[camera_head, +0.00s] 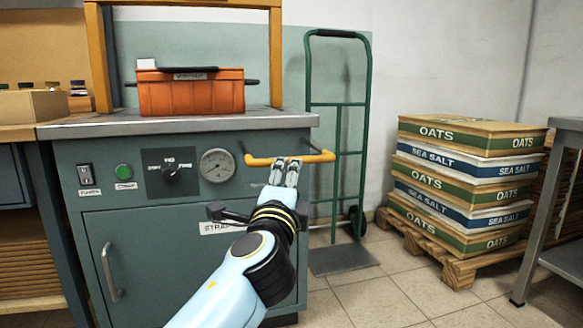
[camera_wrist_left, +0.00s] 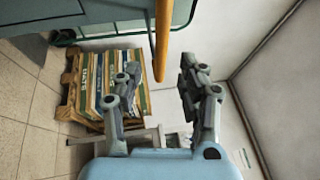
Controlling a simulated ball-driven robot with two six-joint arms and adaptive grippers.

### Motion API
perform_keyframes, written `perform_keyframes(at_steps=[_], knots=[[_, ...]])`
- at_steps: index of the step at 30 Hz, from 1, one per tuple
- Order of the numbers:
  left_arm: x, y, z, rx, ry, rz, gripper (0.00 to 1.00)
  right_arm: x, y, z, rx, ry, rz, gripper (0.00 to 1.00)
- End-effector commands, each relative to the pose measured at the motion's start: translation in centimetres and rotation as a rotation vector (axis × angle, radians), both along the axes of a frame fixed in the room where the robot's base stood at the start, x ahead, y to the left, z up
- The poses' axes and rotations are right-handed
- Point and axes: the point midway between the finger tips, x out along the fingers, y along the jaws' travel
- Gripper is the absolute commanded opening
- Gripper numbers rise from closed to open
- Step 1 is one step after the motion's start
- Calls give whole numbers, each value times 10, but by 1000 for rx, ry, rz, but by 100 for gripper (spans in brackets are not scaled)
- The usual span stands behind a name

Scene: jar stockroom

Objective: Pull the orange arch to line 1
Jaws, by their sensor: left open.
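The orange arch (camera_head: 276,60) stands over the grey top of the strapping machine (camera_head: 180,123); its crossbar runs along the upper edge of the head view. A yellow-orange bar handle (camera_head: 262,161) sticks out at the machine's front right. My left gripper (camera_head: 286,163) is open at this handle. In the left wrist view the bar (camera_wrist_left: 162,40) shows between the two spread fingers (camera_wrist_left: 160,68); I cannot tell whether they touch it. No line marked 1 can be made out. My right gripper is not in view.
An orange-red crate (camera_head: 190,97) with a dark lid piece sits under the arch. A green hand truck (camera_head: 338,105) stands just right of the machine. Stacked oats and sea salt sacks (camera_head: 465,165) lie on a pallet. A grey table (camera_head: 565,200) is at far right.

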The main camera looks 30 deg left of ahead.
Motion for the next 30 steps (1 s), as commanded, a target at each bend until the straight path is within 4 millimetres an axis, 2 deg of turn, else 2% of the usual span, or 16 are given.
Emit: perform_keyframes(at_steps=[3,8,25,28,30], knots=[[-19,-9,-5,-3,3,2,40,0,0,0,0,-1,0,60],[-32,-16,-7,-1,2,1,40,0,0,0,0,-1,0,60],[-34,-17,-7,0,1,0,40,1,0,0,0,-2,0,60],[-41,-16,-18,4,28,-1,40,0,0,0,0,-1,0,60],[-54,-14,-37,19,76,-6,40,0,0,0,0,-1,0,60]])
